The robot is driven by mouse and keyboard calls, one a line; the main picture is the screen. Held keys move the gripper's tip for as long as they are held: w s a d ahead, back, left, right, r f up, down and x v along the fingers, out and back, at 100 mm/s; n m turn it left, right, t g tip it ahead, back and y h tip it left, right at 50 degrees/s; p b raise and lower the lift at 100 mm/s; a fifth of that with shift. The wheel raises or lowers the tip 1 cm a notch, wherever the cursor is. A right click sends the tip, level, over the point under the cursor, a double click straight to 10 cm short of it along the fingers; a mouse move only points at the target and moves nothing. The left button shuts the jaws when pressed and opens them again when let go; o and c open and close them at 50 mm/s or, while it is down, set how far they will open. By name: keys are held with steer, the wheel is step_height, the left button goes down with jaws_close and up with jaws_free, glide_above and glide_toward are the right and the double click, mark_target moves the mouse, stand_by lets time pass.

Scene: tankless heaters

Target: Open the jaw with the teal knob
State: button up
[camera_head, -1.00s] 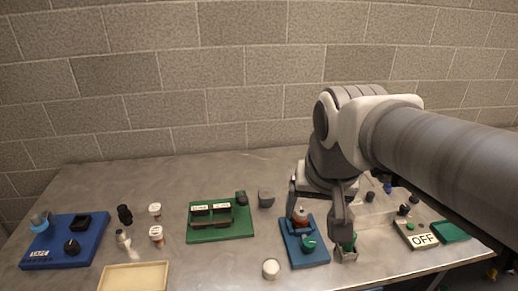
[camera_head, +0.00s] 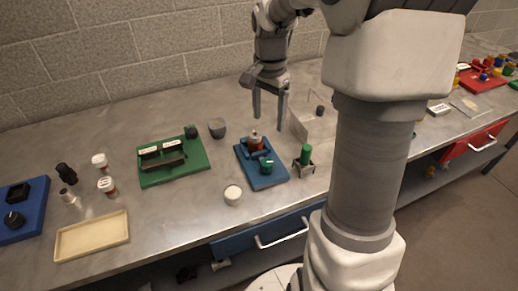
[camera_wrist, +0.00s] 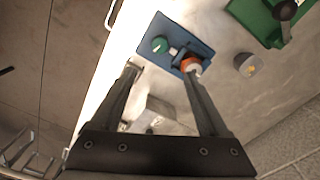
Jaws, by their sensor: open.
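The teal knob (camera_head: 266,166) sits on a small blue base (camera_head: 270,182) on the metal table. Beside it, a blue jaw fixture (camera_head: 258,153) has a red-orange and white piece (camera_head: 254,138) at it; I cannot tell how far the jaw is open. My gripper (camera_head: 270,113) is open and empty, with its fingers pointing down above and behind the base. In the wrist view, the teal knob (camera_wrist: 159,44) shows just beyond the gap of my gripper (camera_wrist: 160,72), and the right finger partly overlaps the red-orange piece (camera_wrist: 190,65).
A green cylinder (camera_head: 306,153) stands in a grey holder right of the base. A white round piece (camera_head: 233,194) lies in front left. A green board (camera_head: 174,174) and grey cup (camera_head: 217,127) are to the left. A clear box (camera_head: 313,122) stands behind right.

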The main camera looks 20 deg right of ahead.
mark_target(267, 162)
step_height(267, 162, down, 16)
steer(key=shift+f+b, duration=0.25)
steer(key=shift+b, duration=0.3)
jaws_close()
